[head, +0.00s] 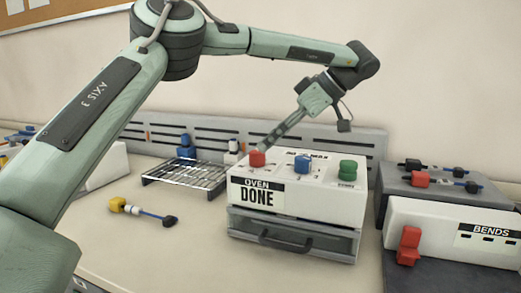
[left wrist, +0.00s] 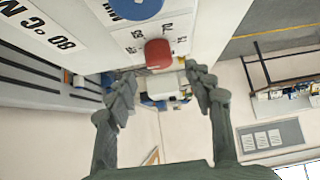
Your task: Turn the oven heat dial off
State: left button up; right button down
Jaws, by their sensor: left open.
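The white oven (head: 310,190) stands on the bench, its front screen reading "OVEN DONE". On its sloped top are a red dial (head: 257,158), a blue dial (head: 302,164) and a green knob (head: 347,170). My left gripper (head: 268,142) reaches down from the upper right, with its fingers close to the red dial. In the left wrist view the red dial (left wrist: 158,54) lies just beyond the two spread fingertips (left wrist: 160,76), between them in line. The fingers are open and empty. Small printed numbers surround the red dial, partly unreadable. My right gripper is not in view.
The blue dial (left wrist: 135,6) is beside the red one. A wire rack (head: 186,176) stands left of the oven, with a yellow-and-blue part (head: 143,209) lying before it. A "BENDS" box (head: 455,232) with a red switch (head: 409,245) stands at the right.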

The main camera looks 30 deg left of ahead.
pick_arm(q)
jog(key=v, duration=0.6)
jog(key=shift+d+r, duration=0.2)
